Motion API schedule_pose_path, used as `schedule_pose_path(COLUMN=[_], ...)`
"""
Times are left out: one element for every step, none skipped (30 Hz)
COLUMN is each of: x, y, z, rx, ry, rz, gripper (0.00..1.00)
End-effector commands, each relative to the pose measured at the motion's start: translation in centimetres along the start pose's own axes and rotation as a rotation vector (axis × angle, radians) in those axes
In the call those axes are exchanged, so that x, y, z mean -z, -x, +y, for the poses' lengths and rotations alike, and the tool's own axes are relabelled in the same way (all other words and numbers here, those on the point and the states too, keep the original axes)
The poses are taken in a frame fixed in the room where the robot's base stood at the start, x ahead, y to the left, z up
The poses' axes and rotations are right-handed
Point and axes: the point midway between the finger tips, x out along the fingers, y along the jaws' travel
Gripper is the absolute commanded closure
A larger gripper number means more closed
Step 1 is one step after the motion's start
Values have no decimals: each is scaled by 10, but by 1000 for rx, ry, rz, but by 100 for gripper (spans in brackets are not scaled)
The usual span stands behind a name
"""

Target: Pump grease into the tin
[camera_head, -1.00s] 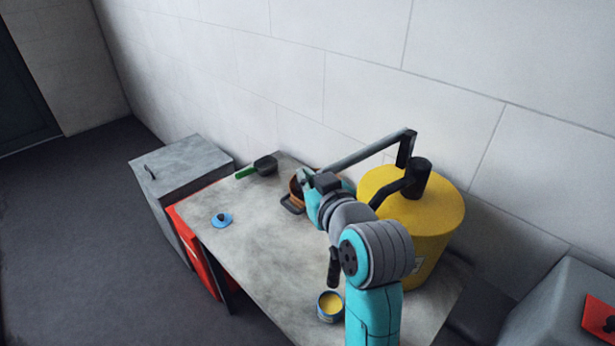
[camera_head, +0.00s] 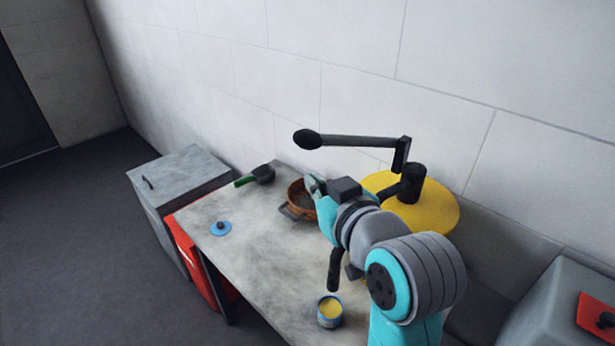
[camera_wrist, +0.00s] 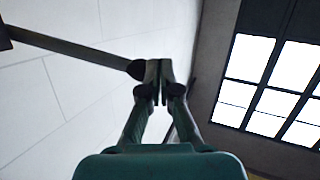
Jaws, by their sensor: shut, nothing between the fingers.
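The blue tin (camera_head: 330,318) stands open on the table, with yellow grease showing inside. A dark spout (camera_head: 334,268) hangs down just above it. The yellow drum (camera_head: 440,212) stands at the table's back right, partly hidden by my arm. Its black pump lever (camera_head: 365,141) is about level and ends in a dark knob (camera_head: 307,139). My gripper (camera_head: 312,183) is below the knob, with a gap in the head view. In the wrist view my closed, empty fingers (camera_wrist: 160,82) are beside the knob (camera_wrist: 136,69); whether they touch is unclear.
A blue lid (camera_head: 221,229) lies on the left of the table (camera_head: 245,255). A brown pot (camera_head: 297,208) and a green-handled scoop (camera_head: 255,177) are at the back. A grey cabinet (camera_head: 180,175) stands left; a grey box (camera_head: 570,280) is at the right.

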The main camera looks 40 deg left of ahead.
Motion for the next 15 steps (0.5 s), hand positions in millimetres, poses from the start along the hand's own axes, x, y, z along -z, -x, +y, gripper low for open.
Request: schedule_pose_path(x=[0,0,0,0,0,0,0,0,0,0,1,1,1,1,1], y=[7,11,15,18,20,22,23,24,25,25,26,26,26,25,25], z=[0,0,0,0,0,0,0,-1,-1,-1,-1,-1,-1,-1,-1], rx=[-1,-1,-2,-2,-2,-1,-1,-1,-1,-1,-1,0,0,0,0], ry=[0,1,1,0,0,0,0,0,0,0,0,0,0,0,0], rz=[0,1,1,1,0,0,0,1,1,1,1,1,1,1,1], gripper=[100,100,100,100,100,100,100,100,100,100,100,100,100,100,100])
